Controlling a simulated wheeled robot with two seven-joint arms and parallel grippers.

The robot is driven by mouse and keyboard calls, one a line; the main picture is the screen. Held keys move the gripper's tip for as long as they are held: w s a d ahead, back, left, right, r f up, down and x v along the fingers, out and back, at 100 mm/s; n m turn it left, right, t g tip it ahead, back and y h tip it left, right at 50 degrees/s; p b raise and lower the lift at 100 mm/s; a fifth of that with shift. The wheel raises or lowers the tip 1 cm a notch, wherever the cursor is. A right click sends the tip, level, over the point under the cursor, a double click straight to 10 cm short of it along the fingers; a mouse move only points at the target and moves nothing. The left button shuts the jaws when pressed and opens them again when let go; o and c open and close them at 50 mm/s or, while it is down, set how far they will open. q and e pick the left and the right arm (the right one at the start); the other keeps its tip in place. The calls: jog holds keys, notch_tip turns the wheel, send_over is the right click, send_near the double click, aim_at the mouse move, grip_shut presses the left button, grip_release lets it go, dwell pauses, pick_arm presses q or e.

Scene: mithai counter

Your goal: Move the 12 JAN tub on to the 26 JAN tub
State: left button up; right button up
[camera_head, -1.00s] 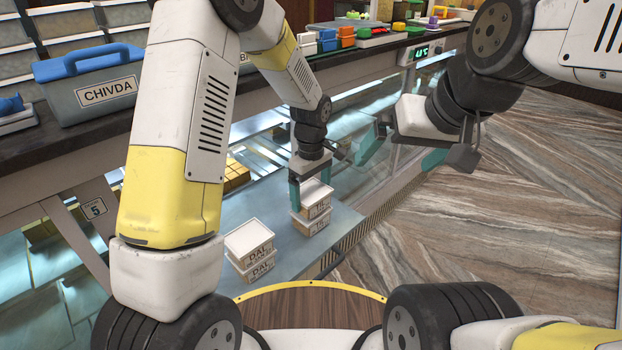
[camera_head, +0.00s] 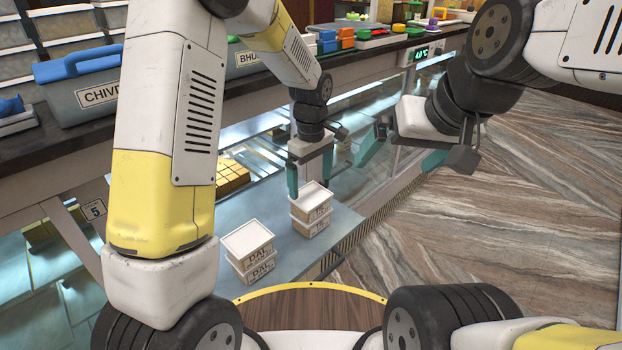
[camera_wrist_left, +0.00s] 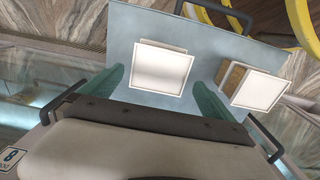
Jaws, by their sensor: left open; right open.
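Two stacks of white-lidded tubs stand on the glass-blue shelf. In the head view, the right stack has an upper tub (camera_head: 313,195) resting on a lower tub (camera_head: 310,229). The left stack has an upper DAL tub (camera_head: 248,239) on a lower DAL tub (camera_head: 262,272). The dates on the labels are too small to read. My left gripper (camera_head: 310,181) is open just above the right stack, with fingers on either side of its top. In the left wrist view, a white lid (camera_wrist_left: 161,69) lies between the open fingers. My right gripper (camera_head: 402,155) is open and empty, away to the right.
A dark counter behind holds a CHIVDA container (camera_head: 85,88) and several coloured boxes. A tray of yellow sweets (camera_head: 232,177) lies inside the glass case behind the stacks. The wooden round edge (camera_head: 310,306) of my base is in front. Floor is clear at right.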

aim_at(311, 196)
pick_arm(q)
jog(key=s+a+r+m+t+h, duration=0.15)
jog(key=s+a+r, duration=0.25)
jog(key=r, duration=0.5)
jog(key=s+a+r+m+t, duration=0.1)
jog(key=s+a+r+m, duration=0.3)
jog(key=r, duration=0.5)
jog(key=s+a+r+m+t, duration=0.2)
jog(key=s+a, duration=0.4)
jog(key=s, duration=0.7)
jog(key=shift+m+t+h, duration=0.35)
jog(key=shift+m+t, duration=0.5)
jog(key=shift+m, duration=0.2)
